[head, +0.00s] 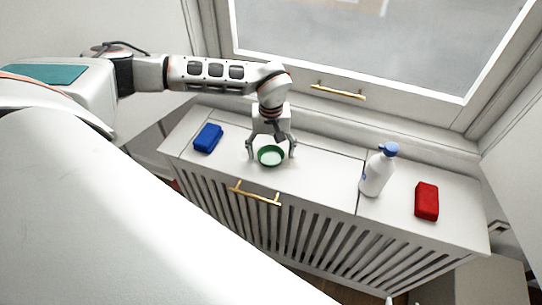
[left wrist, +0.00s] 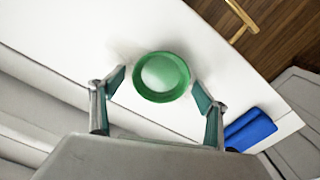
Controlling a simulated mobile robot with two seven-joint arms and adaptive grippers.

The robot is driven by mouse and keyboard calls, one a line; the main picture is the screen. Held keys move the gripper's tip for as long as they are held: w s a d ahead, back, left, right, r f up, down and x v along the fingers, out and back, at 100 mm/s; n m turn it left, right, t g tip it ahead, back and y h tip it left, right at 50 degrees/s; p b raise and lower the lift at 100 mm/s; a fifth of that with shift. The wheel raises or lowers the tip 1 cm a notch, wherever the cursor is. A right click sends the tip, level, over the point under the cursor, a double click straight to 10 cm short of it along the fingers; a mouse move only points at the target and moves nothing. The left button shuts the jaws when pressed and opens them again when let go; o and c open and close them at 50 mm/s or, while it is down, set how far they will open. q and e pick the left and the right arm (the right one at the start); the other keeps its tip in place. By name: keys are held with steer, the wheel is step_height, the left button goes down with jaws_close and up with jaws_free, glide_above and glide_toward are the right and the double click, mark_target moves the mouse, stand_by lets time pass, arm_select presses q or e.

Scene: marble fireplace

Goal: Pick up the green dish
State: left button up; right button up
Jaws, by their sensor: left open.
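The green dish (head: 271,156) is a small round bowl standing upright on the white cabinet top below the window. My left gripper (head: 271,153) is above it, pointing down, with its fingers open on either side of the dish. In the left wrist view the green dish (left wrist: 162,77) lies just ahead of the open left fingertips (left wrist: 160,90), roughly centred between them. I cannot tell whether the fingers touch its rim. My right gripper is not in view.
A blue block (head: 208,138) lies left of the dish. A white bottle with a blue cap (head: 376,172) and a red block (head: 427,201) stand to the right. The white cabinet top (head: 318,173) is clear between dish and bottle. A window sill runs behind.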

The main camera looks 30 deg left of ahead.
arm_select(q)
steer(key=c, duration=1.3)
steer(key=shift+o, duration=0.2)
steer(key=shift+r, duration=0.1)
